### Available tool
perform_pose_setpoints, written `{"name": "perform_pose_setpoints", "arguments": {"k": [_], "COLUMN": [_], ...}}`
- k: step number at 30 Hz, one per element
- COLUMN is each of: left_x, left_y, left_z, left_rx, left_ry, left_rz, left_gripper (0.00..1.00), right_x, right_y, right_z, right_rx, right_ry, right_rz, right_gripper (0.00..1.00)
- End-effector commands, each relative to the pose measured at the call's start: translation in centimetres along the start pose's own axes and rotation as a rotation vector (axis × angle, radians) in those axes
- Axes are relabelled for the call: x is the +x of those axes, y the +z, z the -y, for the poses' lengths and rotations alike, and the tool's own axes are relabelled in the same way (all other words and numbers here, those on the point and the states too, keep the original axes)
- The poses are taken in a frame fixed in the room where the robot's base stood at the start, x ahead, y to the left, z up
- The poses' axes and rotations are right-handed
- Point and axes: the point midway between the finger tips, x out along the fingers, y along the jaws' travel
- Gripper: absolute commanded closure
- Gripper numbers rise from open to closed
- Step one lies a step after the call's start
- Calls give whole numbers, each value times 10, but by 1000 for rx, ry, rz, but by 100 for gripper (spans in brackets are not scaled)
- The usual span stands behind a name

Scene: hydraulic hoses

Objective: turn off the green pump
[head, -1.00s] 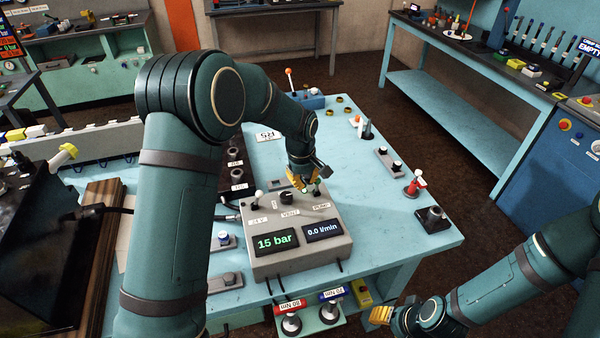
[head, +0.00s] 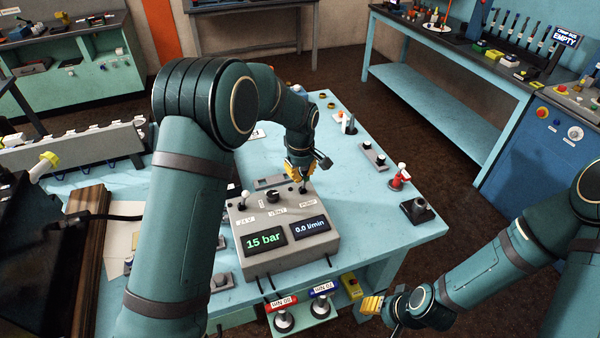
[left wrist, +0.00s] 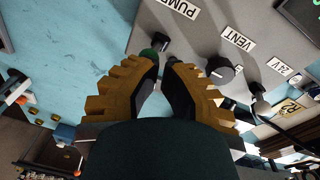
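The grey control box (head: 290,262) stands on the light blue table. Its displays read 15 bar (head: 264,240) and 0.0 l/min (head: 310,227). The pump lever (head: 303,187) stands at its back right by the PUMP label (head: 308,203); its green tip (left wrist: 160,41) shows in the left wrist view. My left gripper (head: 298,176) is at this lever, its fingers nearly together, with the green tip just past the fingertips. I cannot tell whether they touch. My right gripper (head: 372,304) hangs off the table's front right, and its opening is unclear.
On the box, a black vent knob (head: 273,195) and a white-tipped lever (head: 244,199) stand left of the pump lever. A red-handled valve (head: 400,177) and a black socket block (head: 417,210) are to the right.

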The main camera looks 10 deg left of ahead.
Motion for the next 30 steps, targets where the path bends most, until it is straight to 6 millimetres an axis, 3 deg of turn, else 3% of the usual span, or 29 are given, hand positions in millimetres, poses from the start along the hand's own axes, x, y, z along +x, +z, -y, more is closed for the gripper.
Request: {"name": "perform_pose_setpoints", "arguments": {"k": [15,30], "left_x": [-1,-17], "left_y": [0,-1], "left_z": [0,-1], "left_rx": [0,0], "left_ry": [0,0], "left_rz": [0,0], "left_gripper": [100,100], "right_x": [0,-10], "right_y": [0,-1], "right_z": [0,4], "right_rx": [0,0], "right_ry": [0,0], "right_rz": [0,0], "right_gripper": [53,53]}}
